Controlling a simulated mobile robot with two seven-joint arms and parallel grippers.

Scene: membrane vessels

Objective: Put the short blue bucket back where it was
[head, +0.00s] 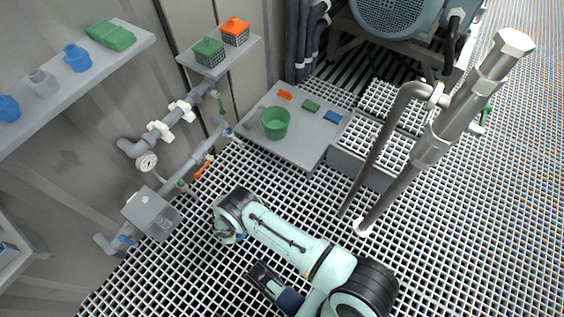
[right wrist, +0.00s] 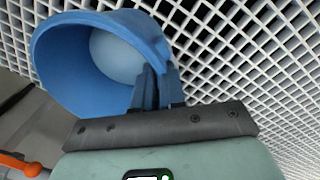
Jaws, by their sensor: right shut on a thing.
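The blue bucket (right wrist: 62,62) fills the upper left of the right wrist view, tilted with its open mouth and round inside showing. My right gripper (right wrist: 157,85) is shut on the bucket's wall at the rim. I cannot make out my left gripper in the head view.
A green bucket (head: 275,122) stands on a low grey platform (head: 300,152) with small orange, green and blue pieces. A wall shelf (head: 130,45) holds blue and clear vessels. Pipes with a gauge (head: 147,162) line the wall. A slanted metal post (head: 430,150) stands right of my arm.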

